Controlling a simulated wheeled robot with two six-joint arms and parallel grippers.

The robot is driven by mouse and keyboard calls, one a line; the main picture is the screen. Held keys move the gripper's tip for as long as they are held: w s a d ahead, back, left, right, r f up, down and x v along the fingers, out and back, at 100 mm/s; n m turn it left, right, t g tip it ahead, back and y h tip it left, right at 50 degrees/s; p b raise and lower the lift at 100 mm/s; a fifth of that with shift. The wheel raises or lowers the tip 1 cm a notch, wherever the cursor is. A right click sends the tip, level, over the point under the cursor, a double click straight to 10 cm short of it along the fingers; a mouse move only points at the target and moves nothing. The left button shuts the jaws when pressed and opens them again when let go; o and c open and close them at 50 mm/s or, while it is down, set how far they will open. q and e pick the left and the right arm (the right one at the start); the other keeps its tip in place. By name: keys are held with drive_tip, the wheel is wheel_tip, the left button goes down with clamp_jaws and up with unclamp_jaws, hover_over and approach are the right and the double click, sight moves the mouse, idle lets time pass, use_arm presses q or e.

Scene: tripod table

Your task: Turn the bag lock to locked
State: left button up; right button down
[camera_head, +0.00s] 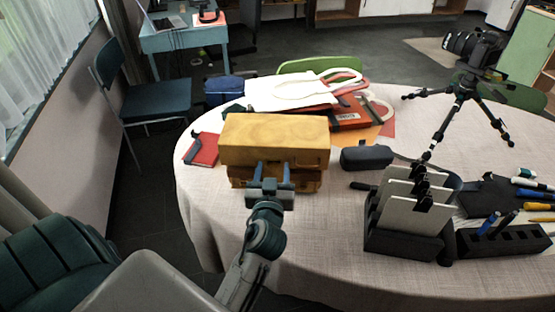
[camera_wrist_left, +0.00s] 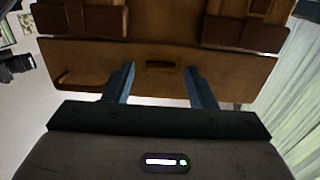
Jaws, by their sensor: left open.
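The bag (camera_head: 275,135), a tan-brown leather case, stands on the round table in the head view. My left gripper (camera_head: 272,170) is in front of its near face, open and empty, with the fingers pointing at the bag. In the left wrist view the bag (camera_wrist_left: 95,58) fills the upper part. A small dark slotted plate (camera_wrist_left: 160,65), which looks like the lock, lies between the two open fingers of my left gripper (camera_wrist_left: 160,82). I cannot tell which way the lock is turned, or whether the fingers touch the bag. My right gripper is not in view.
The table (camera_head: 300,240) has a pale cloth. A dark pouch (camera_head: 366,158) lies just right of the bag, and a red notebook (camera_head: 202,149) lies left. A black file holder (camera_head: 400,243) stands front right. A camera tripod (camera_head: 462,95) stands behind. The near-left cloth is clear.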

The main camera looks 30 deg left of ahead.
use_arm(q)
drive_tip(key=shift+r, duration=0.1)
drive_tip(key=shift+c, duration=0.9)
drive_tip(key=c, duration=0.8)
